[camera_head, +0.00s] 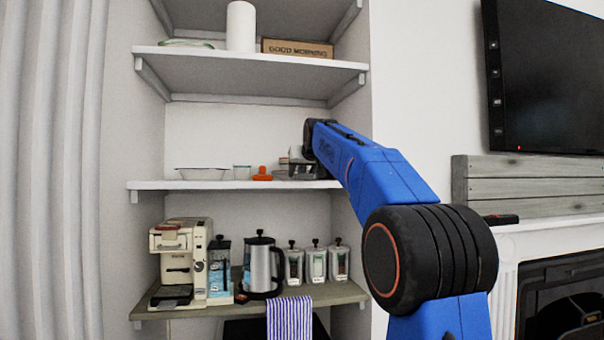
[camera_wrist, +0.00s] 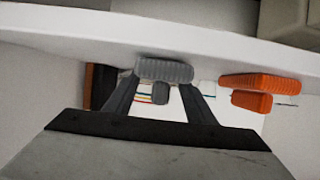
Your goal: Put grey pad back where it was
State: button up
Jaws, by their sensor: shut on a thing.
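The grey pad (camera_wrist: 165,70) is a ribbed block with a narrower part below it in the wrist view. My gripper (camera_wrist: 162,88) is shut on it, one finger on each side. The wrist picture looks upside down, with the white shelf (camera_wrist: 60,32) running along its top. The pad overlaps the shelf in this view; I cannot tell whether it touches it. In the head view my gripper (camera_head: 300,168) is over the right part of the middle shelf (camera_head: 215,185), and the pad cannot be clearly made out there.
An orange pad (camera_head: 262,174) of similar shape stands left of my gripper; it also shows in the wrist view (camera_wrist: 258,82). A glass (camera_head: 242,172) and a white dish (camera_head: 202,173) stand further left. The upper shelf (camera_head: 240,68) is above; a kettle (camera_head: 262,268) stands below.

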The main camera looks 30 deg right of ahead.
jog(key=shift+f, duration=0.15)
jog(key=o, duration=1)
jog(key=shift+o, duration=0.2)
jog(key=shift+s, duration=0.2)
jog(key=v, duration=1.1)
jog(key=shift+s+a, duration=0.2)
jog(key=shift+s, duration=0.05)
